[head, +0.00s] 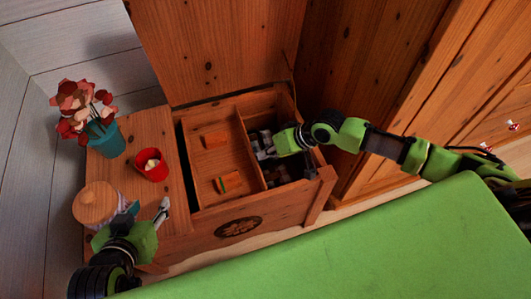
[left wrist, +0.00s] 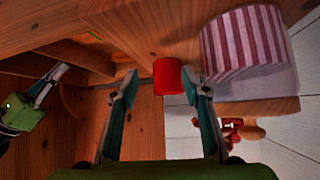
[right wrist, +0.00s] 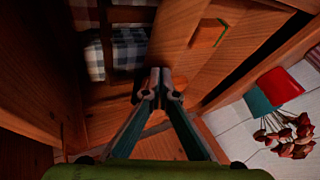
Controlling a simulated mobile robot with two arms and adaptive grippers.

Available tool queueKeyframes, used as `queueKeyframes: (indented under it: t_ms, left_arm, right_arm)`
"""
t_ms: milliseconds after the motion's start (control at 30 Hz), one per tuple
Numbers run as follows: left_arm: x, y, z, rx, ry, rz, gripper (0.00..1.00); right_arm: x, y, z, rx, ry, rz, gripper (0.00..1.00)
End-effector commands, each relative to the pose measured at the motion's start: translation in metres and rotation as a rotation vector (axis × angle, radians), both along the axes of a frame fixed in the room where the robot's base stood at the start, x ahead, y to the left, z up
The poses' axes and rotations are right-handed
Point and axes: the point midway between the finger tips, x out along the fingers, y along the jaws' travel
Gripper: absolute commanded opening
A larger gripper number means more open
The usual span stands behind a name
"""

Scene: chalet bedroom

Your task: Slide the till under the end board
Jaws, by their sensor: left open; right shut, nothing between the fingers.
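The till (head: 220,160) is a shallow wooden tray inside the open chest, left of the middle. A dark gap shows between its left side and the end board (head: 148,195), the fixed wooden top at the left. My left gripper (left wrist: 160,85) is open and empty near the end board's front edge.
On the end board stand a red cup (head: 151,165), a teal flower pot (head: 104,140) and a jar with a wooden lid (head: 95,202). Checkered cloth (right wrist: 128,48) lies in the chest's right part. The raised lid (head: 220,50) stands behind; a wooden cabinet (head: 440,85) is at the right.

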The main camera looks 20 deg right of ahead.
Motion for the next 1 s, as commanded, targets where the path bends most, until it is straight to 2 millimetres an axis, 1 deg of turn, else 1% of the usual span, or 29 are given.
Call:
queueKeyframes:
  t_ms: [67, 167, 267, 367, 400, 500, 533, 800, 1000]
  left_arm:
    - [-0.005, 0.002, -0.003, 0.006, 0.028, 0.003, 0.42]
    - [-0.02, 0.007, -0.013, 0.022, 0.103, 0.007, 0.42]
    - [-0.042, 0.014, -0.025, 0.044, 0.205, 0.016, 0.42]
    - [-0.072, 0.024, -0.037, 0.073, 0.34, 0.026, 0.42]
    - [-0.087, 0.029, -0.042, 0.085, 0.401, 0.032, 0.42]
    - [-0.119, 0.038, -0.047, 0.112, 0.531, 0.041, 0.42]
    - [-0.122, 0.039, -0.046, 0.114, 0.542, 0.043, 0.42]
    - [-0.119, 0.038, -0.03, 0.112, 0.534, 0.041, 0.42]
    - [-0.109, 0.036, -0.076, 0.114, 0.562, 0.038, 0.42]
  right_arm:
    - [0.0, 0.003, 0.001, 0.001, 0.001, 0.0, 0.0]
    - [-0.001, 0.008, 0.002, 0.002, 0.002, 0.0, 0.0]
    - [-0.001, 0.015, 0.003, 0.004, 0.002, 0.001, 0.0]
    - [-0.001, 0.025, 0.003, 0.004, 0.001, 0.001, 0.0]
    - [-0.001, 0.029, 0.004, 0.005, 0.002, 0.001, 0.0]
    - [-0.001, 0.041, 0.004, 0.005, 0.002, 0.001, 0.0]
    - [0.0, 0.044, 0.004, 0.005, 0.001, 0.001, 0.0]
    - [-0.001, 0.075, 0.003, 0.005, 0.002, 0.0, 0.0]
    - [-0.001, 0.1, 0.003, 0.005, 0.004, 0.002, 0.0]
